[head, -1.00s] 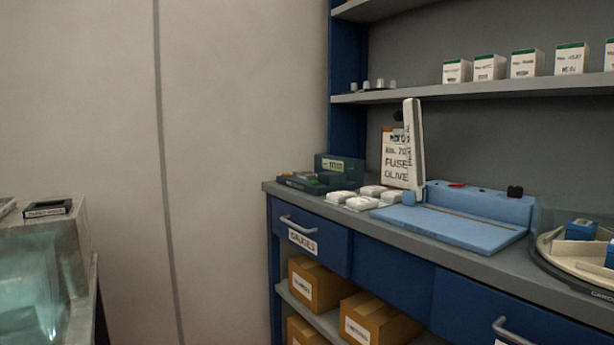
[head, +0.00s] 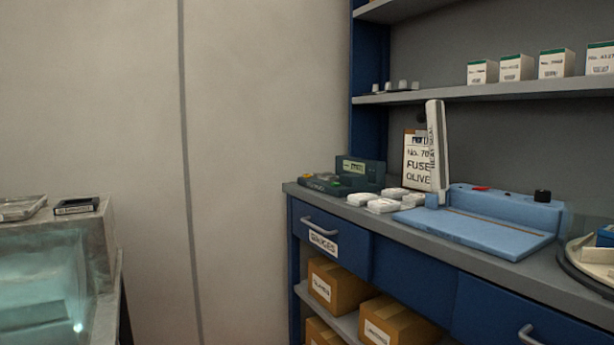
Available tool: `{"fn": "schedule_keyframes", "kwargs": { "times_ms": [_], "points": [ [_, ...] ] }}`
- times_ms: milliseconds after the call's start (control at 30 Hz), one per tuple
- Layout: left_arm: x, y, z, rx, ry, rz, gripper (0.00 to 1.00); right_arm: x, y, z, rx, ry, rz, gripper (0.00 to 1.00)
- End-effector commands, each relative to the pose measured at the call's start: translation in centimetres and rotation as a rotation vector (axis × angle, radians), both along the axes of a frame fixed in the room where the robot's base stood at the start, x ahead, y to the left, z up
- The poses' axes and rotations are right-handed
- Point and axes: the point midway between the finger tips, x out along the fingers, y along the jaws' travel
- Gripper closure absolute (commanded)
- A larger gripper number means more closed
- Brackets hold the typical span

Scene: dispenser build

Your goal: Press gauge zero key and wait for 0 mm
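The gauge is a dark green device (head: 362,170) at the left end of the blue workbench counter, with a small lit display (head: 354,167) on its upright part. The digits on the display are too small to read. Its low base (head: 335,184) carries small coloured spots, green and orange-red among them. I cannot tell which of them is the zero key. Neither of my grippers shows in the head view.
White packets (head: 382,205) and a blue heat sealer (head: 482,222) with a raised white arm stand right of the gauge. A closed drawer (head: 330,243) is below. A metal cabinet (head: 95,225) stands at left, with open floor space between.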

Motion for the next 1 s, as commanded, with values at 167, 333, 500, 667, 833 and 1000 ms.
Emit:
{"fn": "schedule_keyframes", "kwargs": {
  "times_ms": [167,333,500,667,833,1000],
  "points": [
    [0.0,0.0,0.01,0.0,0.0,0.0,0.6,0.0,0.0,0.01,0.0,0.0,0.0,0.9],
    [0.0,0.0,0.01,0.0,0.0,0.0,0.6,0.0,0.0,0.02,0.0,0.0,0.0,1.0],
    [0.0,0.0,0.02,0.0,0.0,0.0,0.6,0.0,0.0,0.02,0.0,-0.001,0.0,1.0],
    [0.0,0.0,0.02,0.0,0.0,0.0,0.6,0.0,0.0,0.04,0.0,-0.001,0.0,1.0],
    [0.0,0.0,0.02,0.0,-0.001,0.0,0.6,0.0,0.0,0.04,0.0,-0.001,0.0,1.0],
    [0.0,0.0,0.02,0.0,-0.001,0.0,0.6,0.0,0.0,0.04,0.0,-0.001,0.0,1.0]
  ]
}}
